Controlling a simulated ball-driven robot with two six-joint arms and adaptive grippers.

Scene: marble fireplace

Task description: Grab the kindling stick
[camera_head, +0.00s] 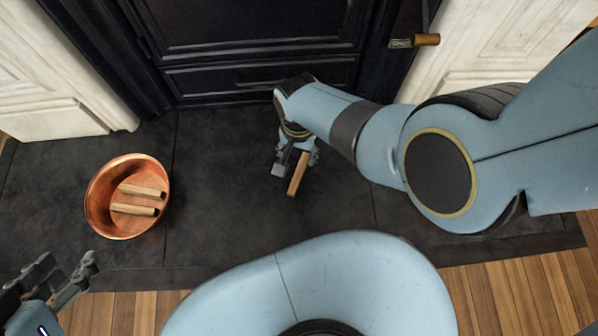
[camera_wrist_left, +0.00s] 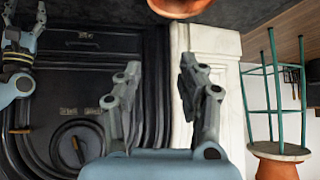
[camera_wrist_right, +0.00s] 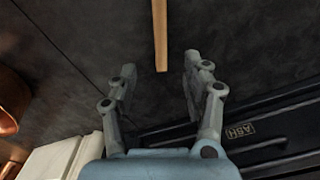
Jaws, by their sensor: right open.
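A pale wooden kindling stick (camera_head: 298,174) lies on the dark stone hearth, in front of the black stove. My right gripper (camera_head: 295,165) is open above its far end, which the gripper partly hides. In the right wrist view the stick (camera_wrist_right: 160,32) runs down from the top edge, its end lined up between the open fingertips (camera_wrist_right: 160,70). No finger visibly grips it, and the height gap cannot be told. My left gripper (camera_head: 68,272) is open and empty at the lower left; its spread fingers also show in the left wrist view (camera_wrist_left: 160,68).
A copper bucket (camera_head: 96,204) with two more sticks (camera_head: 142,192) stands on the hearth at left. The black stove front (camera_head: 250,80) rises close behind my right gripper, between white marble sides (camera_head: 60,80). A wooden handle (camera_head: 427,39) sticks out upper right. The hearth between bucket and stick is clear.

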